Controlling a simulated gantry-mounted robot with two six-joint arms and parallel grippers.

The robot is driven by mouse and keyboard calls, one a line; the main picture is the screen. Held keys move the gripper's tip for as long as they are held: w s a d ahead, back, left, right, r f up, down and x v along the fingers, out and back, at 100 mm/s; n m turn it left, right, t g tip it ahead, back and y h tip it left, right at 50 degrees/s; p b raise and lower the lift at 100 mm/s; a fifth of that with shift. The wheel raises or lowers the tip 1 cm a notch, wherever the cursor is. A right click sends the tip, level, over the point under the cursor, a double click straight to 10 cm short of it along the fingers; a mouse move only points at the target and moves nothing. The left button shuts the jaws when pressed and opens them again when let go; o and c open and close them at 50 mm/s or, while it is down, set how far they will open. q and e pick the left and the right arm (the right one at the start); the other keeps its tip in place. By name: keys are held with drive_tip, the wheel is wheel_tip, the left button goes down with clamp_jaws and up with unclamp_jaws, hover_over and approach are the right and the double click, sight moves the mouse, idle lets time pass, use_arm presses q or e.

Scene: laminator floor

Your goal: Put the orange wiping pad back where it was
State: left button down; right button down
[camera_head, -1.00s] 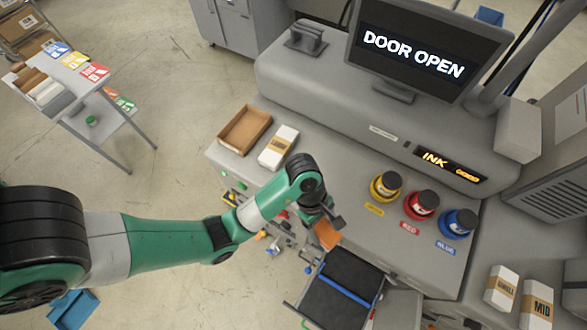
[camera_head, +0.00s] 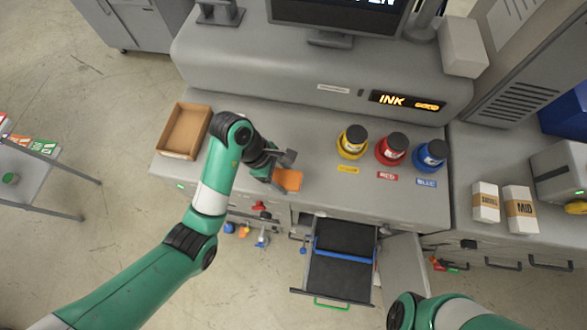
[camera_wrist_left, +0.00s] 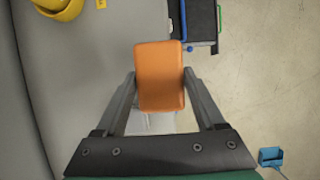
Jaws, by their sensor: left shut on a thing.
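The orange wiping pad (camera_head: 288,180) is between the fingers of my left gripper (camera_head: 276,174), above the front part of the grey machine top (camera_head: 230,175). In the left wrist view the pad (camera_wrist_left: 160,76) is a rounded orange block with my left gripper's fingers (camera_wrist_left: 159,90) shut on its two sides. The head view does not show clearly whether the pad touches the surface. My right arm (camera_head: 450,312) shows only in part at the bottom right, and its fingers are not visible.
An open brown box (camera_head: 185,131) stands on the machine top at left. Yellow (camera_head: 352,142), red (camera_head: 392,149) and blue (camera_head: 431,155) ink pots stand to the right. Below, a dark drawer (camera_head: 340,278) with a blue bar is pulled out. The top between pad and pots is clear.

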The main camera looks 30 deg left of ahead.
sight(294, 167)
use_arm(q)
drive_tip(key=w+f+b, duration=0.4)
drive_tip(key=b, duration=0.2)
drive_tip(key=shift+w+a+f+b, duration=0.1)
drive_tip(key=shift+w+a+b, duration=0.1)
drive_tip(key=shift+b, duration=0.1)
drive_tip(key=shift+w+a+f+b, duration=0.1)
drive_tip(key=shift+w+f+b, duration=0.45)
drive_tip(key=shift+w+f, duration=0.85)
drive_tip(key=shift+w, duration=0.15)
drive_tip(key=shift+w+f, duration=0.1)
drive_tip(key=shift+f, duration=1.45)
drive_tip(key=shift+f, duration=0.1)
drive_tip(key=shift+f, duration=0.1)
unclamp_jaws()
